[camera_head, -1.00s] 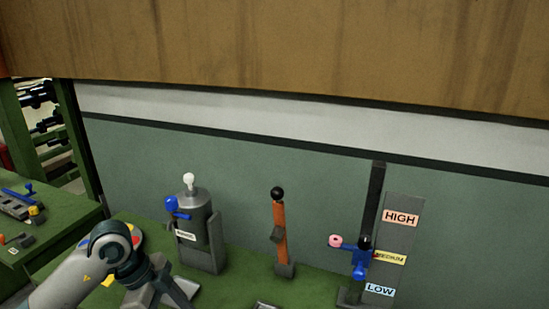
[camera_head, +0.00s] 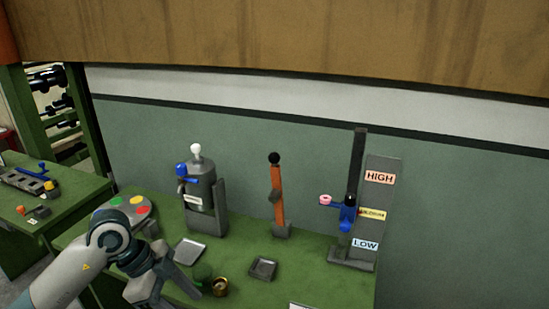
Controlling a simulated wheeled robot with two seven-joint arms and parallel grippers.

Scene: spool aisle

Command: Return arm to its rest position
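My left arm comes in from the lower left. Its grey gripper (camera_head: 170,288) hangs over the front left of the green table (camera_head: 335,288), with two finger parts spread apart and nothing seen between them. The fingertips are near the bottom edge of the picture. It is apart from the grey cylinder device and the levers behind it. My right arm and gripper are not in view.
On the table stand a grey cylinder device (camera_head: 199,205) with a white knob, an orange lever (camera_head: 277,205) with a black ball, and a slider post (camera_head: 357,180) beside HIGH and LOW labels.

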